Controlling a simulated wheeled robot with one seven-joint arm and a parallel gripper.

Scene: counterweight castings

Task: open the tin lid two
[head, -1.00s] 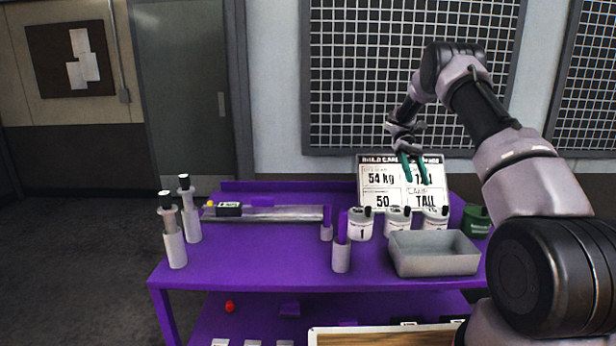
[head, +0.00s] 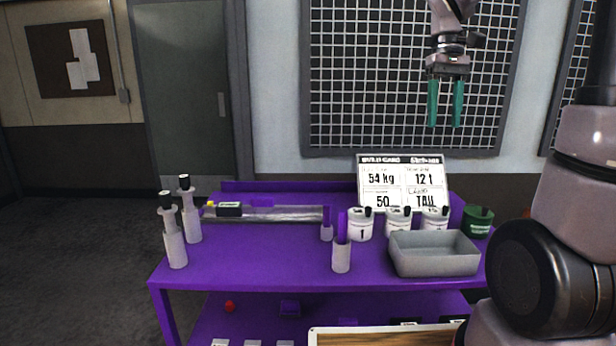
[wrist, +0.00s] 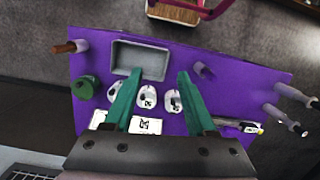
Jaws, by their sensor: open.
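Three white tins with dark knobs on their lids stand in a row on the purple bench (head: 260,255). The middle one, tin two (head: 398,220), is partly hidden behind a grey tray, and its lid appears to be on. In the wrist view, tin two (wrist: 147,97) shows from above, between my fingers. The left tin (head: 360,226) is marked 1; the right tin (head: 434,218) is partly hidden by the tray. My gripper (head: 445,112) has green fingers, is open and empty, and points down high above the bench. It also shows in the wrist view (wrist: 157,78).
The grey tray (head: 434,262) stands in front of the tins. A build card (head: 402,172) stands behind them, and a green tin (head: 478,220) at right. A purple-topped cylinder (head: 341,256), a metal rail (head: 280,214) and two black-capped bottles (head: 173,240) are farther left.

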